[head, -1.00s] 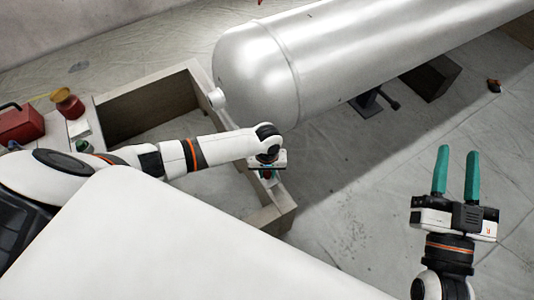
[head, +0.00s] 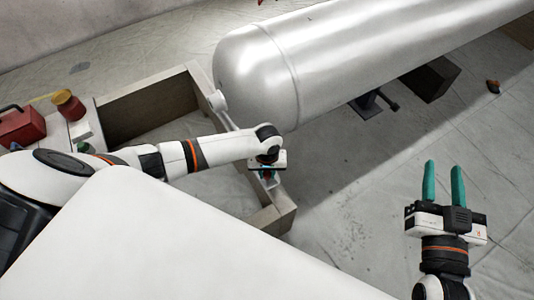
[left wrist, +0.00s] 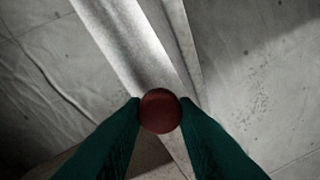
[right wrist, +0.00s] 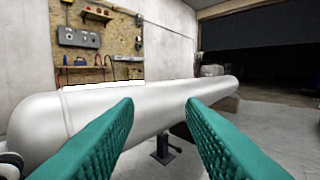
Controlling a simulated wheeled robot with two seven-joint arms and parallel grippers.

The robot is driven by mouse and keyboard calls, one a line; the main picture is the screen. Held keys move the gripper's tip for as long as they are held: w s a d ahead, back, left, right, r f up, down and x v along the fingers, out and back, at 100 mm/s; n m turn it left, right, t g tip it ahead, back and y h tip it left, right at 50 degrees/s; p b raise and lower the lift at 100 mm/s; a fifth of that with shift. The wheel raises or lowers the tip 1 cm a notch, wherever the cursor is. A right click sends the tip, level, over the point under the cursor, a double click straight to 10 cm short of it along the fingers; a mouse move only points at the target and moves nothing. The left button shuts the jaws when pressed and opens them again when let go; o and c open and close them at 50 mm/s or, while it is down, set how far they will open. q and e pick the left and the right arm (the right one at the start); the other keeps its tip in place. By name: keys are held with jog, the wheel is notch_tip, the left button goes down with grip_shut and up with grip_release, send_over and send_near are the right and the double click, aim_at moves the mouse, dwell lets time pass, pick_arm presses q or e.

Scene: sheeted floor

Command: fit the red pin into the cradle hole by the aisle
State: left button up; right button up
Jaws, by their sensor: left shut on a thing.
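My left gripper (head: 267,176) is over the right-hand beam of a pale box-like frame (head: 270,216), which looks like the cradle. In the left wrist view my left gripper (left wrist: 160,112) is shut on the red pin, whose round dark red end (left wrist: 160,110) shows between the teal fingers. The pin is seen end-on over the pale beam (left wrist: 120,45); I cannot tell its height above it. The cradle hole is not visible, possibly hidden behind the pin or fingers. My right gripper (head: 443,180) is open and empty, off to the right.
A large silvery tank (head: 300,65) lies beyond the frame, with a dark stand (head: 370,103) and a dark block (head: 431,78) beneath it. A red box (head: 20,126) and a red jar (head: 68,104) are at the left. The sheeted floor (head: 340,195) between my arms is clear.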

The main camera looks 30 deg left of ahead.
pick_arm(q)
jog(key=shift+r+p, duration=0.25)
jog(key=shift+p, duration=0.05)
jog(key=shift+r+p, duration=0.3)
jog(key=shift+p, duration=0.05)
jog(key=shift+r, duration=0.25)
jog(key=shift+r+p, duration=0.1)
jog(key=shift+p, duration=0.35)
pick_arm(e)
jog(key=s+d+f+g+h, duration=0.2)
jog(key=s+f+g, duration=0.1)
jog(key=f+g, duration=0.3)
notch_tip(320, 180, down, 2)
jog(key=shift+f, duration=0.2)
jog(key=shift+w+r, duration=0.15)
jog(key=shift+d, duration=0.1)
dwell(0.3)
